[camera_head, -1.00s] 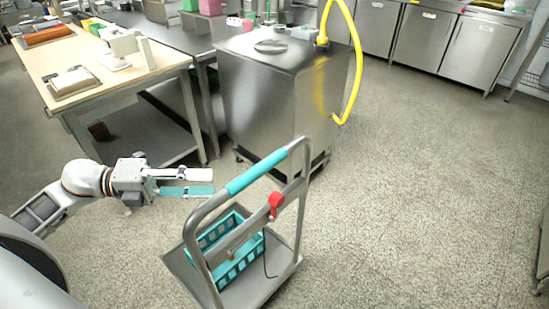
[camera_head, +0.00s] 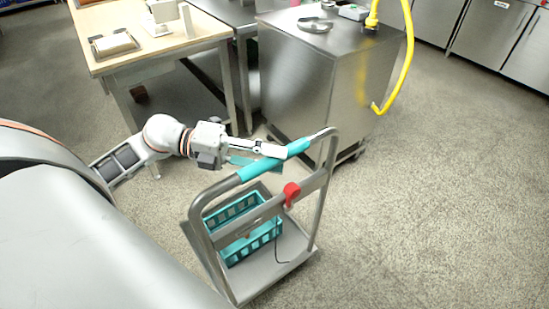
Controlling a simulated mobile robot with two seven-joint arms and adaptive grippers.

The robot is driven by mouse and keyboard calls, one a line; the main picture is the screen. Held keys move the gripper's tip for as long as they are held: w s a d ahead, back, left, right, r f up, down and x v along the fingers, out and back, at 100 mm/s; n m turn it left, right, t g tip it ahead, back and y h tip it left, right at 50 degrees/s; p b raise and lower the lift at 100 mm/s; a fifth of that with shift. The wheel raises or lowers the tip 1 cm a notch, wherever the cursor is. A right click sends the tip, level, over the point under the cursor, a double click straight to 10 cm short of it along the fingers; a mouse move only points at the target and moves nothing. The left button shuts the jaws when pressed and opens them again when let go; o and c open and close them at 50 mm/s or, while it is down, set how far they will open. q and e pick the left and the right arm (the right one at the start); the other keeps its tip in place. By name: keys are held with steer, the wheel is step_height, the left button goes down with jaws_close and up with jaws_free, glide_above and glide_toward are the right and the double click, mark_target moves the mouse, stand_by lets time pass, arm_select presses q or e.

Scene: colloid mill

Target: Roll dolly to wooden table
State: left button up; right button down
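The dolly (camera_head: 318,210) is a steel push cart with a tall bent handle, teal grip sleeves and a red knob (camera_head: 292,194). It stands on the floor at centre. The wooden table (camera_head: 152,62) is at the upper left, behind the dolly and to its left. My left gripper (camera_head: 270,156) is at the teal sleeve of the handle. Its fingers are apart, and their tips overlap the sleeve in the picture. The lower finger is partly hidden behind the sleeve, and I cannot tell whether they touch it. My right gripper is not in view.
A teal basket (camera_head: 238,212) sits on the dolly's platform. A steel machine (camera_head: 310,80) with a yellow hose (camera_head: 408,60) stands just behind the dolly, beside a steel table. Steel cabinets (camera_head: 490,32) line the back right. The floor (camera_head: 430,200) on the right is clear.

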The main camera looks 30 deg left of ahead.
arm_select(q)
steer(key=shift+w+d, duration=0.15)
steer(key=shift+d, duration=0.15)
jaws_close()
steer(key=shift+a, duration=0.1)
